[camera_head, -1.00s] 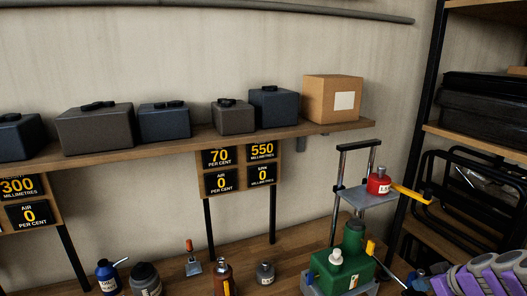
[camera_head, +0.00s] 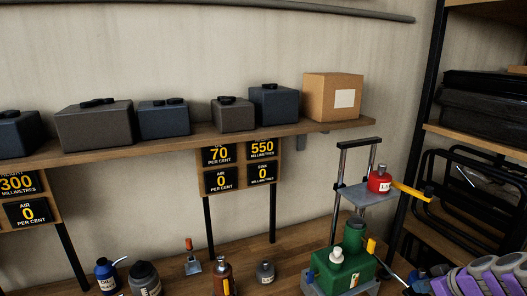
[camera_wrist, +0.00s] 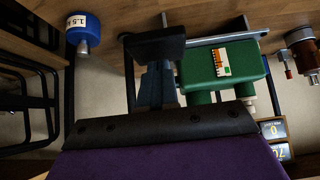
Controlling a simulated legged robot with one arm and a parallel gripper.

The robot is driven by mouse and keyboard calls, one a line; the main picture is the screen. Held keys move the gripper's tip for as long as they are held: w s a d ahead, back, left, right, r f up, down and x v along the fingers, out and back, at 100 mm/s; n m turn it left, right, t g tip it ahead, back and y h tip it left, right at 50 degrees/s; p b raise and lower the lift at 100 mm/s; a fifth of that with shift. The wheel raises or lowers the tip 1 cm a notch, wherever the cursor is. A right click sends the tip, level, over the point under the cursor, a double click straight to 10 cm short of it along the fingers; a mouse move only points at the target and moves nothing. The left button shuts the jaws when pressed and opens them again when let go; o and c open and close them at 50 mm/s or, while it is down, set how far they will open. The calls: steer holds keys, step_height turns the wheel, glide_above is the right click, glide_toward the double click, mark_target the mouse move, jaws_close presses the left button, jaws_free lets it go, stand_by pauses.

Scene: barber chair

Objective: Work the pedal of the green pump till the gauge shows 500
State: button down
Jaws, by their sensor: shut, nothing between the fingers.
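The green body also shows in the wrist view (camera_wrist: 222,64). The number board (camera_head: 240,166) reads 70 per cent and 550 millimetres above two zeros; which display is the pump's gauge is unclear. My gripper (camera_wrist: 157,60) is shut and empty, close beside the green body in the wrist view.
A red can (camera_head: 379,181) sits on a raised grey platform (camera_head: 364,197) with a yellow lever (camera_head: 412,191). Several bottles stand left of the pump, including a blue one (camera_head: 107,277). A wooden shelf (camera_head: 190,144) with boxes runs above; a black rack (camera_head: 415,130) stands at right.

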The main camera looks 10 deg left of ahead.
steer(key=shift+f, duration=0.35)
steer(key=shift+f+b, duration=0.15)
steer(key=shift+b, duration=0.15)
steer(key=shift+w+a+f+b, duration=0.15)
steer(key=shift+f+b, duration=0.8)
steer(key=shift+f, duration=0.25)
steer(key=shift+w+a+f+b, duration=0.1)
steer(key=shift+w+f+b, duration=0.05)
steer(key=shift+f+b, duration=0.9)
steer(key=shift+w+a+f, duration=0.1)
steer(key=shift+f, duration=0.55)
steer(key=shift+w+a+f, duration=0.1)
steer(key=shift+f, duration=0.5)
steer(key=shift+f, duration=0.1)
steer(key=shift+w+a+f, duration=0.15)
steer(key=shift+f, duration=0.3)
steer(key=shift+w+a+f, duration=0.1)
steer(key=shift+w+f, duration=0.05)
steer(key=shift+f, duration=0.3)
